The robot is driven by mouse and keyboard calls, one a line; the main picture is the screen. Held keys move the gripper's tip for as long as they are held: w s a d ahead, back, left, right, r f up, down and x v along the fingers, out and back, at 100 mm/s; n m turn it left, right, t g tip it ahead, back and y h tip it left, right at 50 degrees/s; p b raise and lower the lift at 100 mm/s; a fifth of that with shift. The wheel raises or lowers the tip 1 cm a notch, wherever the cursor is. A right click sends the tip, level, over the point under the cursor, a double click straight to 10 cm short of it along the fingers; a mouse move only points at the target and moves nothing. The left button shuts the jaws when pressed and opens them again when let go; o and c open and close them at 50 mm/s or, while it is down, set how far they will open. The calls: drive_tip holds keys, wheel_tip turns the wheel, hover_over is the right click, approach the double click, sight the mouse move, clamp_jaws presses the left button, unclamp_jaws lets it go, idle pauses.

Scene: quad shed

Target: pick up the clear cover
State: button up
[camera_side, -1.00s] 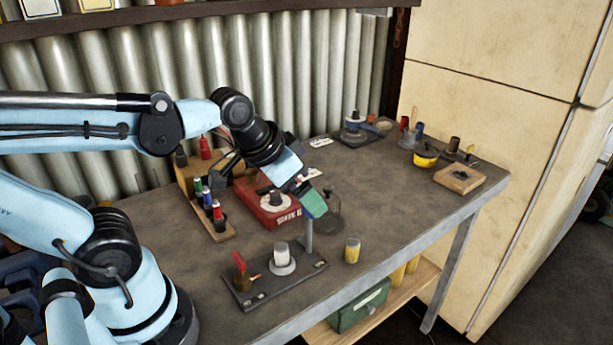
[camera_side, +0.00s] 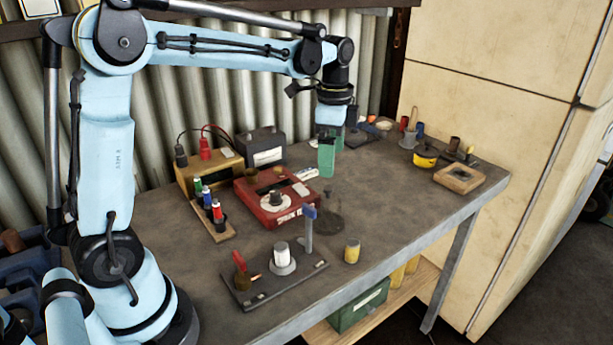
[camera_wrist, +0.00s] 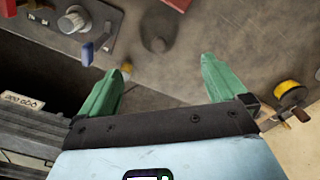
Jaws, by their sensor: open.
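The clear cover (camera_side: 328,211) is a see-through, dark-looking round piece standing on the bench, right of the red box. Its outline is faint against the bench top. In the wrist view the cover (camera_wrist: 156,32) shows near the top middle, beyond the fingertips. My gripper (camera_side: 332,150) points down with its green fingers apart and empty. It hangs above the bench, higher in the picture than the cover and not touching it. In the wrist view both green fingers (camera_wrist: 161,72) are widely spread.
A red box (camera_side: 270,213) stands left of the cover. A blue-topped post (camera_side: 309,228) on a dark plate (camera_side: 262,290) is in front, beside a yellow cylinder (camera_side: 352,250). Bench between is clear.

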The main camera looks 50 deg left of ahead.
sight(329, 187)
drive_tip(key=shift+s+f, duration=0.15)
drive_tip(key=shift+f, duration=5.75)
drive_tip(key=c, duration=1.1)
